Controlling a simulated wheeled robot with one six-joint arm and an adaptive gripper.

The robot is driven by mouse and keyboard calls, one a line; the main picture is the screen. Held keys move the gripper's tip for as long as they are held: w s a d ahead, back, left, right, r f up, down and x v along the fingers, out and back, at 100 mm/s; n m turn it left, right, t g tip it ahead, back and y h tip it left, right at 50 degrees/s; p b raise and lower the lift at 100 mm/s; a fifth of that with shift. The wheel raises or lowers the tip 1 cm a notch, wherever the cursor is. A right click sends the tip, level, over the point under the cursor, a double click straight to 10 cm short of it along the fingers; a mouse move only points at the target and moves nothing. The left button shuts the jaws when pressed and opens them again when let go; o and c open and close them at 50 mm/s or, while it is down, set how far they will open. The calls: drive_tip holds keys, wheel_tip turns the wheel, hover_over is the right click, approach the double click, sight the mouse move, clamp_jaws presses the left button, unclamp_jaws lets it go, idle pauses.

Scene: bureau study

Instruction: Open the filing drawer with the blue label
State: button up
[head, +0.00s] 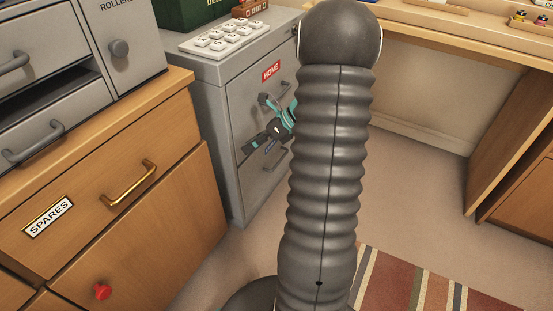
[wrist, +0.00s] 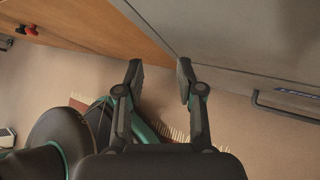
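The grey filing cabinet (head: 215,100) stands at the centre-left, its drawers closed. Its upper drawer has a red HOME label (head: 271,71). The lower drawer (head: 262,182) has a small blue label (head: 271,146), partly hidden by my gripper in the head view. In the wrist view the blue label (wrist: 298,94) sits by a dark bar handle (wrist: 285,108) at the right. My gripper (head: 258,140) is in front of the cabinet. In the wrist view my gripper (wrist: 160,72) is open and empty, with the handle apart from it, to the right.
A wooden cabinet with a SPARES drawer (head: 48,216), a brass handle (head: 130,183) and a red knob (head: 102,291) stands at the left. A white keypad-like object (head: 224,38) is on the filing cabinet. A striped rug (head: 430,290) lies on the floor. A desk stands at the right.

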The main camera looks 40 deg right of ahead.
drive_tip(key=d+f+m+t+b, duration=0.1)
drive_tip(key=d+f+m+t, duration=0.4)
drive_tip(key=d+f+m, duration=0.65)
drive_tip(key=m+t+h, duration=0.3)
drive_tip(key=m+t, duration=0.1)
drive_tip(key=m, duration=0.4)
approach(280, 160)
drive_tip(key=x, duration=0.3)
drive_tip(key=b+x, duration=0.1)
drive_tip(key=x, duration=0.6)
drive_tip(key=shift+w+d+f+b, duration=0.1)
drive_tip(key=shift+d+f+b, duration=0.1)
drive_tip(key=shift+f+b, duration=0.1)
clamp_jaws()
